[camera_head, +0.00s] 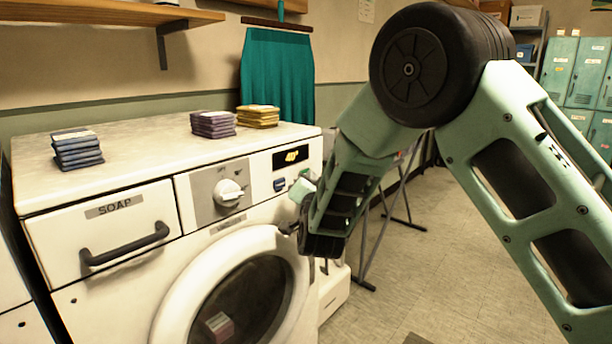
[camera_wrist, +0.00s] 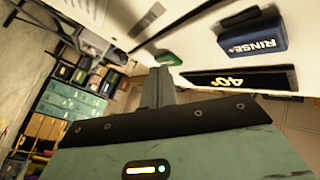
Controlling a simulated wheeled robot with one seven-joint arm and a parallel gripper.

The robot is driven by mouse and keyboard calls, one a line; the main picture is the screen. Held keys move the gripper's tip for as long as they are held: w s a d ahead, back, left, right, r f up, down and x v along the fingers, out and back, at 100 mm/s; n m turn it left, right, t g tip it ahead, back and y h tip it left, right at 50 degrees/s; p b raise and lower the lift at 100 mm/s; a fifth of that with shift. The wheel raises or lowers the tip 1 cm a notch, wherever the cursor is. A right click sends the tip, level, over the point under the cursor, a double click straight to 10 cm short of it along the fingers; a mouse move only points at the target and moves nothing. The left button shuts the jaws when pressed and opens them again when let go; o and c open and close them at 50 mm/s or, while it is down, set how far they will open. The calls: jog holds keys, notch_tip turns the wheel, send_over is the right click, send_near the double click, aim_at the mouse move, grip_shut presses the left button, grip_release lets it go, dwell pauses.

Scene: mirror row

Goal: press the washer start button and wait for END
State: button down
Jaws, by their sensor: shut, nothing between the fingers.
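The white washer (camera_head: 120,172) stands at the left, its round door (camera_head: 185,305) closed, with a small pinkish item behind the glass. Its dark display (camera_head: 291,157) shows an orange reading; in the wrist view the display (camera_wrist: 240,80) reads about 40°. A blue RINSE+ button (camera_wrist: 252,35) sits beside the display. A green button (camera_wrist: 172,58) shows nearby, its label not visible. My gripper (camera_wrist: 158,75) is shut and empty, its fingertips close to the green button in the picture. I cannot tell whether they touch it. In the head view my arm partly hides the panel's right end.
A knob (camera_head: 228,192) and a SOAP drawer (camera_head: 110,232) with a dark handle are on the washer's front. Folded cloth stacks (camera_head: 78,150) lie on top. A wooden shelf (camera_head: 100,12) hangs above. A drying rack (camera_head: 400,190) stands behind my arm. Floor at the right is open.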

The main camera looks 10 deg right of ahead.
jog(key=shift+w+a, duration=0.1)
dwell(0.5)
jog(key=shift+s+d+b, duration=0.4)
jog(key=shift+s+d, duration=0.05)
jog(key=shift+s, duration=0.2)
jog(key=shift+d, duration=0.1)
jog(key=s+d, duration=0.1)
jog(key=s, duration=0.1)
jog(key=s+d+b, duration=0.1)
jog(key=s, duration=0.1)
jog(key=shift+d+b, duration=0.3)
jog(key=shift+d, duration=0.1)
dwell(0.3)
